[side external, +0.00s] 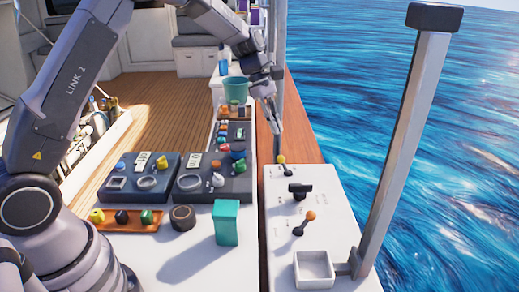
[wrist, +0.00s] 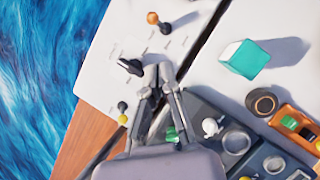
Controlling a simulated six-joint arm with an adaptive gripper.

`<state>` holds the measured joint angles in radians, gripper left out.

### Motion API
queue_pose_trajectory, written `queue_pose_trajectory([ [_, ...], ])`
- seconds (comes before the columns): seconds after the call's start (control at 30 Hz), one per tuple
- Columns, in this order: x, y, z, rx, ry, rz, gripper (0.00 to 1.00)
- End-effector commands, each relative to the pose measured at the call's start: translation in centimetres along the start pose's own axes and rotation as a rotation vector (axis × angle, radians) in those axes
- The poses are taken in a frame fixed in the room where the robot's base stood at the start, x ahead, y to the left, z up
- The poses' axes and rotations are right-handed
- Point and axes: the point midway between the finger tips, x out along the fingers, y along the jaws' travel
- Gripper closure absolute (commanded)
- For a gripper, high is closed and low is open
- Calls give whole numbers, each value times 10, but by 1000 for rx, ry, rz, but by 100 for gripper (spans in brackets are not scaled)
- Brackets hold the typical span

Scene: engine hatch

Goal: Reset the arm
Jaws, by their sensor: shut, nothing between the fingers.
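My gripper (side external: 276,130) points down from the arm, above the far end of the white control panel (side external: 279,243). Its fingers are together and empty. In the wrist view my gripper (wrist: 158,70) shows both fingertips close to each other, beside the black handle (wrist: 130,66) in the picture. A lever with a yellow knob (side external: 281,159) stands just below the fingertips in the side view. The black handle (side external: 299,190) and a lever with an orange knob (side external: 310,215) are nearer the camera. I cannot tell whether the fingers touch anything.
Dark control boxes (side external: 153,167) with knobs stand left of my gripper. A teal block (side external: 227,222), a dark ring (side external: 182,217) and an orange tray (side external: 128,228) are on the white surface. A tall metal post (side external: 405,130) rises at right beside a white open box (side external: 313,268).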

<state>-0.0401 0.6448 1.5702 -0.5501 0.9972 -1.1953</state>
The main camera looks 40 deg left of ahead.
Motion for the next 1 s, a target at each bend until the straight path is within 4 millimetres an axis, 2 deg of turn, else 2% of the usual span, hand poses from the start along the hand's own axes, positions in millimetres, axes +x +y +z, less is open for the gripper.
queue_pose_trajectory([
  [0.03, -28, -16, 11, 102, 29, 26, 100],
  [0.2, -97, -81, 32, 469, 153, 76, 100],
  [0.3, -127, -125, 38, 680, 235, 93, 100],
  [0.4, -150, -171, 40, 886, 326, 100, 100],
  [0.53, -167, -231, 36, 1145, 452, 93, 100],
  [0.6, -170, -260, 32, 1271, 521, 80, 100],
  [0.7, -170, -294, 24, 1422, 607, 56, 100],
  [0.83, -167, -320, 15, 1550, 684, 27, 100],
  [1.0, -164, -332, 10, 1610, 719, 6, 100],
])
